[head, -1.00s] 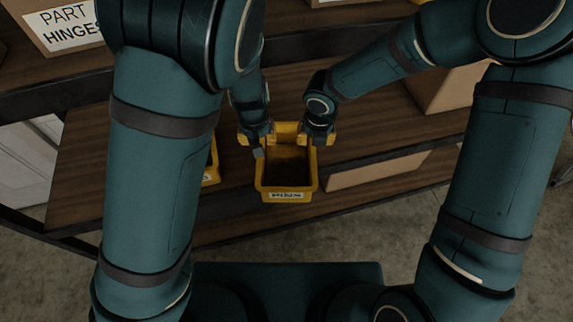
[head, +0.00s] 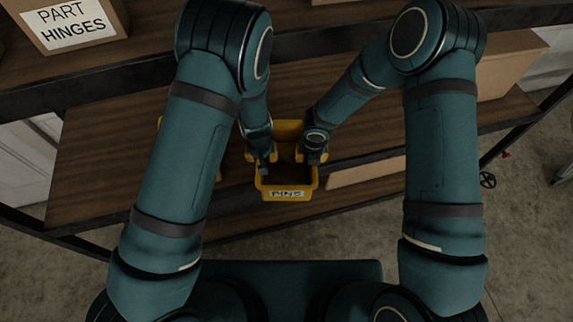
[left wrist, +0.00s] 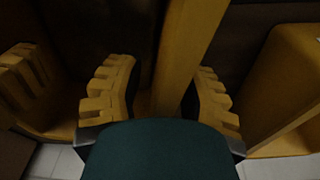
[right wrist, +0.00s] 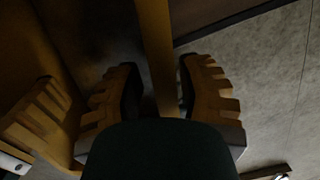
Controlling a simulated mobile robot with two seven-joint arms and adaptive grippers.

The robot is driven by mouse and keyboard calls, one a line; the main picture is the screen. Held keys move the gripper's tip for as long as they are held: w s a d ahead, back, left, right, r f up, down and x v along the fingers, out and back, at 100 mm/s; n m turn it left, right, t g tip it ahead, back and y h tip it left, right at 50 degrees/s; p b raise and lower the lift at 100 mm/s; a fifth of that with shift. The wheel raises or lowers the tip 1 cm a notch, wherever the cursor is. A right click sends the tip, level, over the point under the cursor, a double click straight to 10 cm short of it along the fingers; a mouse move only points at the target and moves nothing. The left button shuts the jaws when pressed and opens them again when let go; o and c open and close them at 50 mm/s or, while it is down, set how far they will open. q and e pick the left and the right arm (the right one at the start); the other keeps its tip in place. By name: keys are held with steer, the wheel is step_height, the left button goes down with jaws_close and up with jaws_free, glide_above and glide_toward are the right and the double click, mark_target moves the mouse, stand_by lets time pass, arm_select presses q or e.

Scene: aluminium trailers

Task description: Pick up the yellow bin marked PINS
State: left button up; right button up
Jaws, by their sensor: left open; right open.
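The yellow bin marked PINS (head: 287,194) sits on the lower wooden shelf in the head view, its label facing me. My left gripper (head: 262,157) is at its left side wall and my right gripper (head: 313,155) at its right side wall. In the left wrist view the bin's wall (left wrist: 188,55) runs between the two open fingers of my left gripper (left wrist: 163,95). In the right wrist view the other wall (right wrist: 155,40) passes between the open fingers of my right gripper (right wrist: 162,95). Whether the fingers touch the walls I cannot tell.
Another yellow bin (left wrist: 285,85) stands close beside my left gripper, mostly hidden by my arm in the head view. The upper shelf holds a cardboard box labelled PART HINGES (head: 72,24). A cardboard piece (head: 365,173) lies right of the bin. The upper shelf edge (head: 140,75) overhangs behind.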

arm_select(q)
steer(key=shift+f, duration=0.3)
arm_select(e)
steer(key=shift+f, duration=0.3)
arm_select(q)
steer(key=shift+o, duration=0.3)
arm_select(e)
steer(key=shift+o, duration=0.3)
arm_select(q)
jaws_close()
arm_select(e)
jaws_close()
